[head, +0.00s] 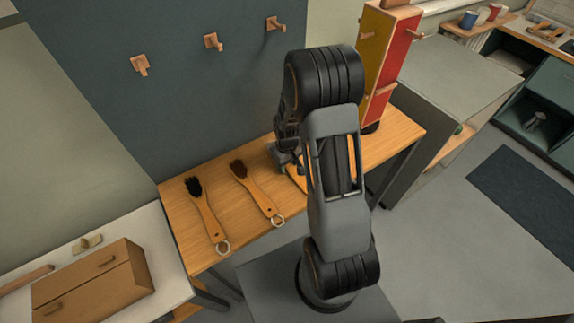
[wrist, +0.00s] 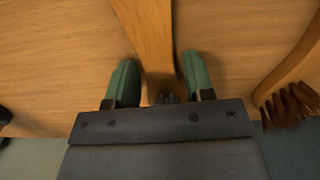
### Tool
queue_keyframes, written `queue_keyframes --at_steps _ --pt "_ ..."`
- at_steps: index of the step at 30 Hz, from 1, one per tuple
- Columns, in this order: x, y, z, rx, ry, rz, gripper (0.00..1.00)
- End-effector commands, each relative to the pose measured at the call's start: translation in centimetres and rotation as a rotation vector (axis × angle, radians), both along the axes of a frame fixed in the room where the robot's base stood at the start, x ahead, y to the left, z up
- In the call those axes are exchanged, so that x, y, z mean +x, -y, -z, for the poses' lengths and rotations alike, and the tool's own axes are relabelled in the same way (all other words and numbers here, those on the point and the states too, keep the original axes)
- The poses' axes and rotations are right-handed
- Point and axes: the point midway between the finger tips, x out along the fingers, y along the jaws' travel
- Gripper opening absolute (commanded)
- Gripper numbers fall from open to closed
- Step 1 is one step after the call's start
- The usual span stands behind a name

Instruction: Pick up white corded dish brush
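In the wrist view, a wooden brush (wrist: 150,38) lies between the two green fingers of my gripper (wrist: 160,78). The fingers are apart, with a gap on each side of the wood. Its bristle end is mostly hidden by the gripper body, so the bristle colour cannot be told. No cord shows. In the head view, my gripper (head: 283,157) is low over the wooden table, and my arm hides most of this brush. A brown-bristled brush (head: 255,192) with a ring lies to its left, and shows at the right of the wrist view (wrist: 290,100).
A black-bristled brush (head: 205,212) lies farther left on the wooden table (head: 180,240). A red and yellow cabinet (head: 388,60) stands at the table's right end. Wooden pegs (head: 212,41) are on the wall behind. A wooden box (head: 92,284) sits on the white counter at left.

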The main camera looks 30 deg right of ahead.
Motion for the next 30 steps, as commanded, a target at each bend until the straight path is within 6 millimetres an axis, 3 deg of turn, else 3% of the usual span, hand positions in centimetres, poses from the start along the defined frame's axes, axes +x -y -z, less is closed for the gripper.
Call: queue_keyframes --at_steps 11,23,28,30 --pt "0.0 0.0 0.0 0.000 0.000 0.000 0.12" --pt "0.1 0.0 -0.8 0.000 0.003 0.000 0.12" --pt "0.1 0.0 -3.3 -0.002 0.007 0.000 0.12" --pt "-1.2 0.0 -4.7 -0.001 0.005 0.001 0.12"
